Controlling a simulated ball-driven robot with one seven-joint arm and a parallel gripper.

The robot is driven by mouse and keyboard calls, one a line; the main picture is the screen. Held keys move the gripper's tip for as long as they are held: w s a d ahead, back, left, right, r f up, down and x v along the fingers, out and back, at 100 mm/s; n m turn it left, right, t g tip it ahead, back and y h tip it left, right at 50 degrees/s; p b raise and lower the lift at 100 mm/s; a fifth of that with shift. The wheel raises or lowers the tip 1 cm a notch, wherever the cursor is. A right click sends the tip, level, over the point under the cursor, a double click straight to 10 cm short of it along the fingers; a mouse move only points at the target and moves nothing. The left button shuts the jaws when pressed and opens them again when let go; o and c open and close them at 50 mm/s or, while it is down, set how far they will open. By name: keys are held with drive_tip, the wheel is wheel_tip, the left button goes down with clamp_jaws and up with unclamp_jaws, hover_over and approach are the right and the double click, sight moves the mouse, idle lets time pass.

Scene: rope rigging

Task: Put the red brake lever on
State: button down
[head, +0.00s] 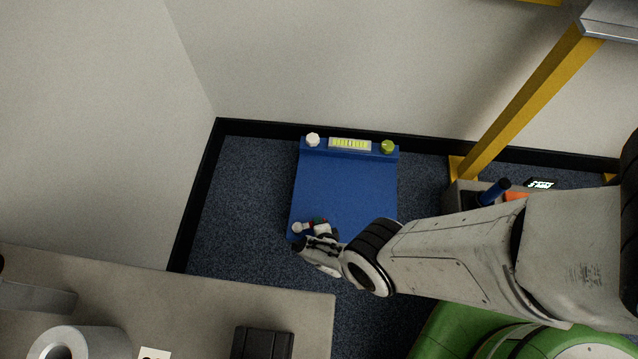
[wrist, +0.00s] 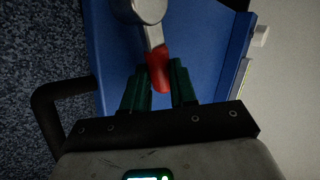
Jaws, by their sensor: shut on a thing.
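The red brake lever (wrist: 158,76) has a red grip end and a grey metal arm running up to a round head at the top of the wrist view. The red end sits between the green fingers of my gripper (wrist: 161,82), which is shut on it. In the head view my gripper (head: 319,224) is over the near left corner of a blue unit (head: 345,188). The lever's pale round head (head: 297,227) shows just left of the fingers. I cannot tell whether the lever touches the blue surface.
The unit's far edge carries a white knob (head: 313,139), a yellow-green display strip (head: 350,144) and a green knob (head: 388,147). A grey bench (head: 210,290) is at the lower left. A yellow-legged frame (head: 525,100) and a grey box with a blue-handled item (head: 495,192) stand right.

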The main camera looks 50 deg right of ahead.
drive_tip(key=shift+s+a+f, duration=0.1)
drive_tip(key=shift+s, duration=0.1)
idle(0.6)
drive_tip(key=c, duration=1.2)
unclamp_jaws()
drive_tip(key=shift+s+a+r+p, duration=0.15)
drive_tip(key=shift+a+r+p, duration=0.1)
drive_tip(key=shift+r+p, duration=0.3)
drive_tip(key=shift+p+v, duration=3.9)
drive_tip(key=shift+v, duration=0.9)
drive_tip(key=shift+a+f, duration=0.1)
drive_tip(key=shift+a, duration=0.05)
